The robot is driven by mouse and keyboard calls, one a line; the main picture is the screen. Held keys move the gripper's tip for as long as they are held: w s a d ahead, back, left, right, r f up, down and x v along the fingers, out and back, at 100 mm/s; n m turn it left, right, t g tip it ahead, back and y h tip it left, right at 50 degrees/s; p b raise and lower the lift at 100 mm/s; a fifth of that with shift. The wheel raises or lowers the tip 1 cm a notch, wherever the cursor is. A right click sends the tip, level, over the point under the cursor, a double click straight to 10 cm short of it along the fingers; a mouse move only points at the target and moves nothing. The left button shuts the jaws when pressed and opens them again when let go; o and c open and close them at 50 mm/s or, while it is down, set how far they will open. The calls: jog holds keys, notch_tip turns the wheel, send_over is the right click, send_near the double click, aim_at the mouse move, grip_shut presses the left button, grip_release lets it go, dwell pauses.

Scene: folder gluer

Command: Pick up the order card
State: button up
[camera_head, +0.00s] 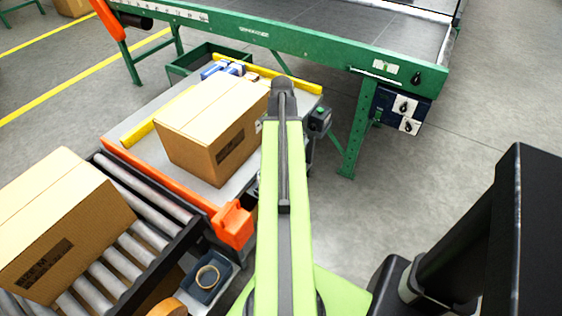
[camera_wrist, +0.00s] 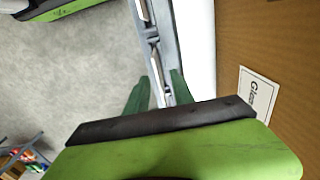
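A white card or label (camera_wrist: 258,96) with dark print lies against a brown cardboard surface at the right of the wrist view. I cannot tell whether it is the order card, and no other card stands out clearly. My gripper (camera_wrist: 160,90) shows two dark green fingers with a gap between them, apart and empty. They are left of the card and not touching it. In the head view my green arm reaches forward beside the cardboard box (camera_head: 213,130) on the machine table, and the fingers are hidden there.
A second box (camera_head: 62,222) sits on the roller conveyor (camera_head: 140,245) at lower left. A green-framed belt conveyor (camera_head: 300,42) crosses the back. An orange part (camera_head: 232,225) stands at the table's near corner, with a small blue bin (camera_head: 207,280) below.

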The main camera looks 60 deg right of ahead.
notch_tip(320, 180, down, 4)
jog(key=shift+s+r+b, duration=0.1)
jog(key=shift+r+b, duration=0.15)
jog(key=shift+b, duration=0.85)
jog(key=shift+r, duration=0.2)
jog(key=shift+c, duration=0.3)
grip_shut()
